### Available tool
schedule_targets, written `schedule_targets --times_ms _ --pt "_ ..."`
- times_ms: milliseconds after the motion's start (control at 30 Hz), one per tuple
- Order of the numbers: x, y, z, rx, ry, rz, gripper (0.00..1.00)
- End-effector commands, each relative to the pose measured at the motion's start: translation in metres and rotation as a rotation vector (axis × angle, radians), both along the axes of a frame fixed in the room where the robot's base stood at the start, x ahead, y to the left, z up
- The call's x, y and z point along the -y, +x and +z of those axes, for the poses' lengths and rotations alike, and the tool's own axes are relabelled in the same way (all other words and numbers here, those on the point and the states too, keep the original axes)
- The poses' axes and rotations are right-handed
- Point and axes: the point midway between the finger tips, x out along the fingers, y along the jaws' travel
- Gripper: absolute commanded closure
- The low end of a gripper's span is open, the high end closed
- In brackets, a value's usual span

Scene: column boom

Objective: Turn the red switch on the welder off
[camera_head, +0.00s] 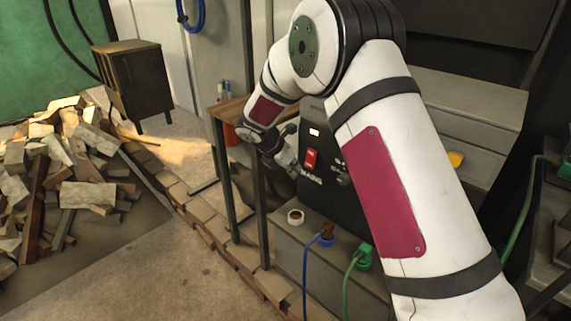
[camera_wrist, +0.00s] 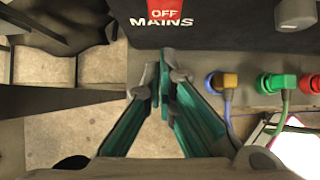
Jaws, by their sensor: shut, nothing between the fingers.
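The black welder (camera_head: 335,195) stands behind my arm in the head view, partly covered by it. Its red switch (camera_head: 310,159) sits on the front panel above the MAINS lettering. In the wrist view the lower part of the red switch (camera_wrist: 165,10) shows at the top edge, marked OFF; its upper part is cut off, so I cannot tell its position. My gripper (camera_head: 292,168) is just left of the switch in the head view. In the wrist view my gripper (camera_wrist: 163,66) is shut and empty, its tips below the MAINS lettering and seemingly apart from the switch.
Blue (camera_head: 326,240) and green (camera_head: 363,255) plugs with cables sit low in front of the welder. A slim-legged table (camera_head: 228,108) is at the left. A wood pile (camera_head: 75,170) lies further left.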

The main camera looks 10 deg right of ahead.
Motion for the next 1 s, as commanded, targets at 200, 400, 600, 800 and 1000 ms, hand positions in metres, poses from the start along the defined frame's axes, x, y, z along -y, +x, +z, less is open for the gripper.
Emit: schedule_targets --times_ms 200,400,600,800,1000 --pt "0.023 0.017 -0.003 0.003 0.001 -0.002 1.00" --pt "0.029 0.021 -0.003 0.003 0.000 -0.001 1.00" --pt "0.029 0.021 -0.003 0.003 0.000 -0.001 1.00" --pt "0.030 0.022 -0.007 0.014 -0.022 0.001 1.00" --pt "0.035 0.026 -0.015 0.073 -0.105 0.003 1.00"
